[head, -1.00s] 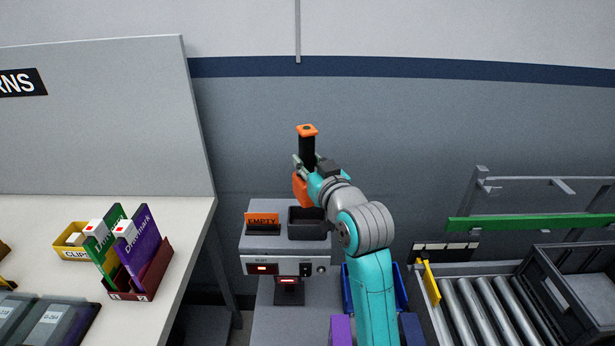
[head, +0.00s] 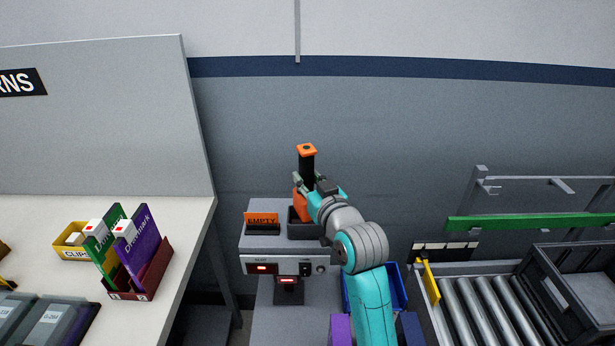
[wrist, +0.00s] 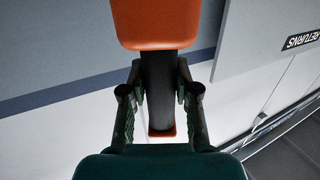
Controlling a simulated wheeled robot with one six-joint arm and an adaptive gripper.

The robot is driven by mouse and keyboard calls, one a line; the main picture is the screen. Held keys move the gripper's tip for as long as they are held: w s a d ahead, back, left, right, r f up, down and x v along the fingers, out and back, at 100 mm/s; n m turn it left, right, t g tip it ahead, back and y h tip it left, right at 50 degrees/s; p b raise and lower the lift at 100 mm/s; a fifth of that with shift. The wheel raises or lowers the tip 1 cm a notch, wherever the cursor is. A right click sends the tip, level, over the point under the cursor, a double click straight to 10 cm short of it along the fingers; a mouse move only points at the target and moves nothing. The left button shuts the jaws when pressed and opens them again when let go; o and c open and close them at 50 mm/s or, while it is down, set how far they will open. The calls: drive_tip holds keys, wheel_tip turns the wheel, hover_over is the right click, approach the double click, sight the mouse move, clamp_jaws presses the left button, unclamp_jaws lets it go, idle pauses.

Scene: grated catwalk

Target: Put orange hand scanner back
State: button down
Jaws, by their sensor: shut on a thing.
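The orange hand scanner (head: 307,150) has a black handle and orange ends, and stands about upright. My gripper (head: 307,180) is shut on its black handle. In the wrist view the handle (wrist: 158,85) sits between the two fingers of my gripper (wrist: 160,98), with the large orange end (wrist: 155,22) at the top. In the head view the scanner's lower orange part (head: 299,204) is at the dark open holder (head: 295,229) on the grey stand. My gripper hides part of the holder, so I cannot tell whether the scanner touches its bottom.
An orange "EMPTY" sign (head: 262,219) stands left of the holder. The grey stand (head: 250,243) has a front panel with small lights. A blue bin (head: 394,285) is behind my arm. A roller conveyor (head: 480,300) is at right, a white table (head: 190,225) at left.

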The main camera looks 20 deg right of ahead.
drive_tip(key=c, duration=0.9)
unclamp_jaws()
drive_tip(key=shift+o, duration=0.2)
drive_tip(key=shift+r, duration=0.2)
drive_tip(key=s+d+r, duration=0.1)
drive_tip(key=s, duration=1.1)
drive_tip(key=shift+r, duration=0.15)
